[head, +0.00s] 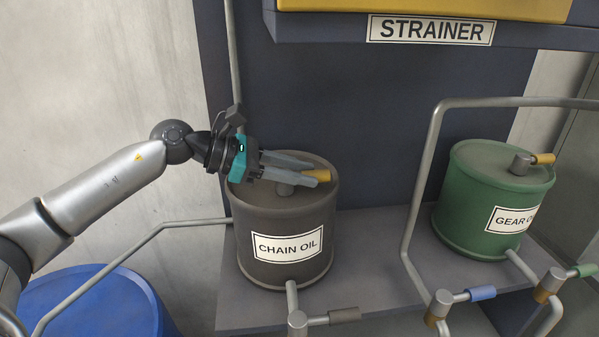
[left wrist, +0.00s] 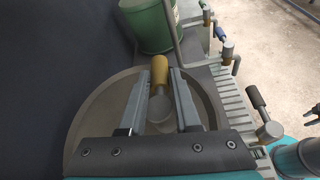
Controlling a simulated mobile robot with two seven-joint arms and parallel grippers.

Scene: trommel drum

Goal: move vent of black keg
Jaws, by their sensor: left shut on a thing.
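The black keg (head: 285,222), labelled CHAIN OIL, stands upright on a grey shelf. Its vent, a short grey stub with a yellow handle (head: 322,175), is on the lid, and the handle points right in the head view. My left gripper (head: 319,174) reaches in from the left over the lid and is shut on the yellow handle. In the left wrist view the handle (left wrist: 159,73) lies between the two fingers, with the round stub (left wrist: 159,110) behind it. The fingers hide part of the vent in the head view.
A green keg (head: 480,190) labelled GEAR OIL, with its own yellow-handled vent (head: 535,160), stands to the right. Grey pipes (head: 425,180) and taps with coloured handles (head: 480,293) run along the front. A STRAINER sign (head: 430,30) hangs above. A blue drum (head: 95,300) is lower left.

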